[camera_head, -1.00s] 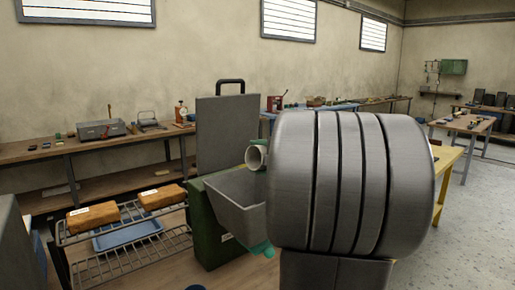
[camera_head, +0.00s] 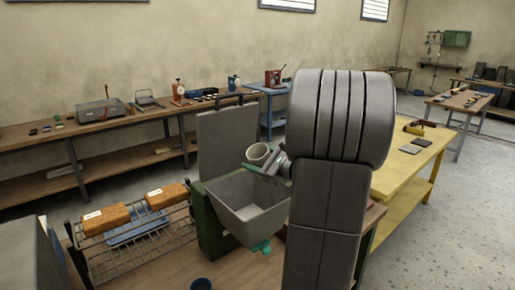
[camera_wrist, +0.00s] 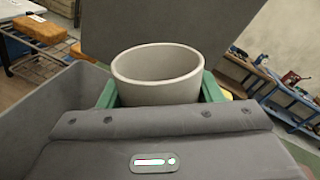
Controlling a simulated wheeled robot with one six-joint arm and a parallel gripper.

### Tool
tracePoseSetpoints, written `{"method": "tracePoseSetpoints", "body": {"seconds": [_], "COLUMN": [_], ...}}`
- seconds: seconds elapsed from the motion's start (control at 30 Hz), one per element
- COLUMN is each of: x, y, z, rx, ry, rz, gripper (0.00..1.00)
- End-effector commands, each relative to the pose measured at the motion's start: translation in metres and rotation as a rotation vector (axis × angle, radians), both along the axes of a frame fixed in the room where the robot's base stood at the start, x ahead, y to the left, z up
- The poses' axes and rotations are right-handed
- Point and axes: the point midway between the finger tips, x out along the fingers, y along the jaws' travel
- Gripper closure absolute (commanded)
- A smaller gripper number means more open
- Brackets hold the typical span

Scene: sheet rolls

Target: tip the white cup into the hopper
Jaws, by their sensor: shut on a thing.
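The white cup (camera_head: 257,153) is above the back right part of the grey hopper (camera_head: 228,192), its mouth facing up with at most a slight lean. In the wrist view the cup (camera_wrist: 158,72) shows its rim and inner wall; its bottom is hidden. My gripper (camera_wrist: 158,90) is shut on the cup, with a green finger on each side. In the head view my gripper (camera_head: 268,168) is partly hidden by my arm. The hopper's inside is partly visible, and its right side is behind my arm. I cannot tell what lies in it.
A grey upright panel (camera_head: 228,140) stands behind the hopper. A wire rack (camera_head: 130,262) with two orange-brown blocks (camera_head: 107,219) is at left. A yellow table (camera_head: 405,172) stands to the right. A long wooden bench (camera_head: 40,145) runs along the back wall.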

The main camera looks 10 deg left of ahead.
Motion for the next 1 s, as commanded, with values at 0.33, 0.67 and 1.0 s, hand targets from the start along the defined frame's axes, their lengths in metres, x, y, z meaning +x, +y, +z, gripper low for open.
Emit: {"method": "tracePoseSetpoints", "body": {"seconds": [0.33,0.67,1.0], "x": [-0.006,-0.009,-0.009], "y": [0.004,0.006,0.007], "z": [0.017,0.018,0.017], "rx": [0.195,0.272,0.272], "ry": [0.277,0.385,0.385], "rz": [-0.001,0.0,0.0], "gripper": [0.65,0.65,0.65]}}
